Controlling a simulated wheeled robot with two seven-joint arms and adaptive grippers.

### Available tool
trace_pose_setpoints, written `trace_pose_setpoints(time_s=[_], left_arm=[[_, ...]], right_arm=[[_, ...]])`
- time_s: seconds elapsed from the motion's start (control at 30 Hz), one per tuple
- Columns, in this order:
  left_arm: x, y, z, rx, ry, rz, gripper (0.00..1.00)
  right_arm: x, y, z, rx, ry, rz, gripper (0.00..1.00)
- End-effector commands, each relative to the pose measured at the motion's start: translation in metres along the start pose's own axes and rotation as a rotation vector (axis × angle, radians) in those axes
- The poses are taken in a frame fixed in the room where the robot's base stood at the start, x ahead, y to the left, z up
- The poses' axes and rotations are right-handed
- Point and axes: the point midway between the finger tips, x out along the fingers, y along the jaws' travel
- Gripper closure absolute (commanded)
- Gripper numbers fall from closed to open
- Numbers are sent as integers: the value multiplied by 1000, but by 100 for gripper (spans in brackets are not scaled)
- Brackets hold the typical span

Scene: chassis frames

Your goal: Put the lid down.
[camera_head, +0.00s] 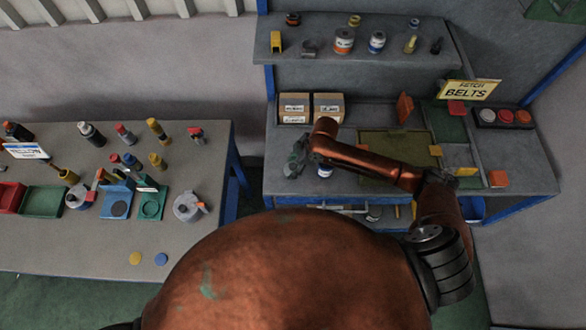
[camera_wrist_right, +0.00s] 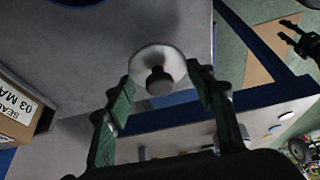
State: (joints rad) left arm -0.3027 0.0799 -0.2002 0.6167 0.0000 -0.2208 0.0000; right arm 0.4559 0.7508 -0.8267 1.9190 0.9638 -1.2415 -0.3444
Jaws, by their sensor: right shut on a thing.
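My right gripper (camera_head: 293,166) is over the left front part of the grey workbench (camera_head: 290,186). In the wrist view its two green fingers (camera_wrist_right: 165,88) are shut on the lid, a pale round disc (camera_wrist_right: 142,62) with a dark grey knob.
Cardboard boxes (camera_head: 328,106) stand at the bench's back left. An olive panel (camera_head: 385,146) lies right of the gripper, partly under my arm. A shelf (camera_head: 290,47) with cans is above. A separate table (camera_head: 60,250) with trays stands left, across a gap.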

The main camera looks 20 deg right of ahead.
Motion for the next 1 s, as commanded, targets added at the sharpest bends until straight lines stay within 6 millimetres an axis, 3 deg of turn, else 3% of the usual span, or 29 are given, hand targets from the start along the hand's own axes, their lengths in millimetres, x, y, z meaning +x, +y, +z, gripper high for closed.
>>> trace_pose_setpoints(time_s=[0.3,0.67,0.7,0.93,1.0], left_arm=[[-8,-1,-8,1,11,-1,60],[-7,-1,-8,1,10,-1,60],[-7,-1,-8,1,10,-1,60],[-7,-1,-7,1,8,-1,60],[-7,-1,-6,1,8,-1,60]], right_arm=[[31,5,13,1,0,0,74],[36,5,15,0,-1,0,74],[36,5,15,0,-1,0,48],[35,5,15,0,-1,0,32],[35,5,15,0,-1,0,32]])
